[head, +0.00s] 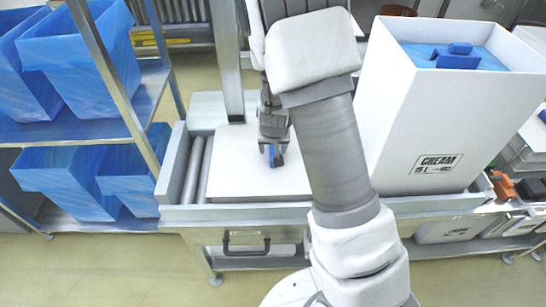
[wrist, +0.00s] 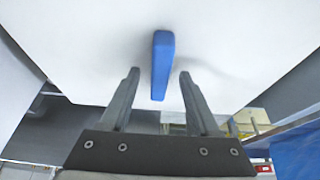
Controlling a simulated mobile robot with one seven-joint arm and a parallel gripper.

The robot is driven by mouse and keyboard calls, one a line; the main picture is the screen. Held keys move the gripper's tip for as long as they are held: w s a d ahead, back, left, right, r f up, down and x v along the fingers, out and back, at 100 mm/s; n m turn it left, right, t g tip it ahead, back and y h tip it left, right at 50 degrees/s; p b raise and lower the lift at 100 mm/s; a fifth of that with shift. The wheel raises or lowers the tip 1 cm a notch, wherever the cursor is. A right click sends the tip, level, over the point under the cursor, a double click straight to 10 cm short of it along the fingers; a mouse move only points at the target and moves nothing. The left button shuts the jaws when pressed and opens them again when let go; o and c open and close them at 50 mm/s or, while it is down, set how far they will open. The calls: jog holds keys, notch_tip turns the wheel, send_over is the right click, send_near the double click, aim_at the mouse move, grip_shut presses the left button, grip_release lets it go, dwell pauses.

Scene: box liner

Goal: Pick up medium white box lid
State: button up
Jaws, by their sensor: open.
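The white box lid (head: 235,167) lies flat on the roller conveyor in the head view. It has a blue handle (head: 274,158) standing up from it, partly covered by my gripper (head: 271,143). In the wrist view the lid (wrist: 230,40) fills the upper part, with the blue handle (wrist: 162,60) in the middle. My gripper (wrist: 159,74) is open, one finger on each side of the handle in the picture. Gaps show between the handle and both fingers. My arm hides the right part of the lid.
A tall white box (head: 415,130) marked CREAM, lined in blue, stands on the conveyor to the right. A shelf rack (head: 75,130) with several blue-lined bins is at the left. Bare rollers (head: 200,165) show left of the lid.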

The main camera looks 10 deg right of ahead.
jog(key=shift+f, duration=0.2)
dwell(0.3)
grip_shut()
